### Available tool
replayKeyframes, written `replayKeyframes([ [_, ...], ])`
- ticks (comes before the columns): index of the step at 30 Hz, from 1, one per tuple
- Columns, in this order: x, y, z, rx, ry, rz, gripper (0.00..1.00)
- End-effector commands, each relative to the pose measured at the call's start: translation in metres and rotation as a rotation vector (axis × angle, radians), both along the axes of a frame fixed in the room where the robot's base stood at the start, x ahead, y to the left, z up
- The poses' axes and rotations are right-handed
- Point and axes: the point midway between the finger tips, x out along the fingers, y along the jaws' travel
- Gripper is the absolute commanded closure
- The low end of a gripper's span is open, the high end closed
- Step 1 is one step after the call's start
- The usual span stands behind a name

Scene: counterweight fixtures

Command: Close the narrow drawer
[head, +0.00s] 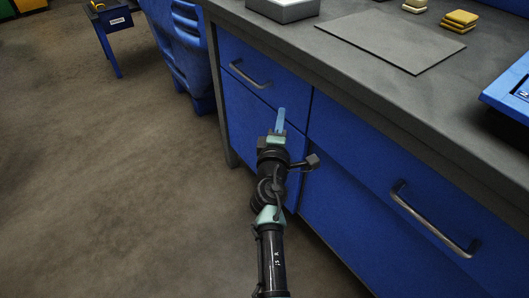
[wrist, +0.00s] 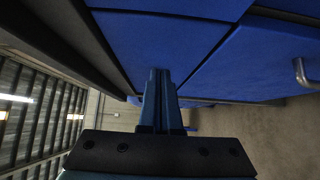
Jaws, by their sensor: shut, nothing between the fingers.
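The narrow drawer (head: 262,92) is the blue front at the left end of the grey-topped bench, with a grey bar handle (head: 250,75). Its front looks about level with the blue fronts around it; I cannot tell whether a small gap remains. My gripper (head: 281,112) is shut and empty, its blue fingers over the lower right part of this front, right of and below the handle. In the wrist view, the shut fingertips (wrist: 160,72) point at blue panels with dark seams. I cannot tell whether they touch.
A wider blue drawer (head: 365,165) with a bar handle (head: 435,220) is to the right. The worktop (head: 330,62) carries a grey mat (head: 392,40), a grey box (head: 284,8) and yellow blocks (head: 459,20). A blue bin (head: 186,50) stands left of the bench.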

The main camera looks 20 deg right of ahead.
Motion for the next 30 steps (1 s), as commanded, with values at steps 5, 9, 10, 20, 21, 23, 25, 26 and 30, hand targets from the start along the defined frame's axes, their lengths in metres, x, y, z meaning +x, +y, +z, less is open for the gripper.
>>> replayKeyframes([
  [5,-0.031,0.018,0.0,0.002,0.005,0.002,1.0],
  [9,-0.052,0.032,-0.001,0.001,0.005,0.004,1.0],
  [10,-0.056,0.034,-0.001,0.001,0.005,0.004,1.0],
  [20,-0.082,0.049,-0.001,0.001,0.003,0.005,1.0],
  [21,-0.083,0.05,-0.002,0.001,0.003,0.005,1.0],
  [23,-0.084,0.05,-0.002,0.001,0.003,0.005,1.0],
  [25,-0.084,0.05,-0.002,0.001,0.003,0.005,1.0],
  [26,-0.084,0.05,-0.002,0.001,0.003,0.005,1.0],
  [30,-0.077,0.054,0.031,0.057,-0.08,0.01,1.0],
])
